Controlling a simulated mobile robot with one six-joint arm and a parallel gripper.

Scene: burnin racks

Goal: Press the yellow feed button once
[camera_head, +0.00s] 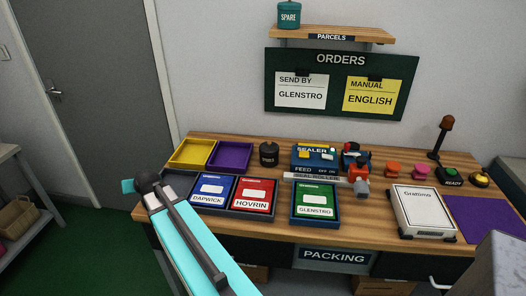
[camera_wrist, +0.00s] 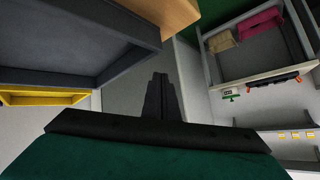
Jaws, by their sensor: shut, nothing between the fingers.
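The blue sealer (camera_head: 337,158) stands at the back middle of the packing bench in the head view. On its top is a small yellow button (camera_head: 304,154) above the word FEED. Another yellow button (camera_head: 480,179) on a dark base sits at the bench's right end. My gripper (camera_wrist: 159,80) shows in the wrist view with its dark fingers together and nothing between them. It is beside the bench's left end, well apart from the sealer. In the head view my arm reaches up at left, and the fingers cannot be made out.
Yellow (camera_head: 191,154) and purple trays stand at the bench's back left. Dapwick (camera_head: 211,189), Hovrin (camera_head: 252,195) and Glenstro (camera_head: 315,202) packs lie in front. A dark jar (camera_head: 269,154) stands left of the sealer.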

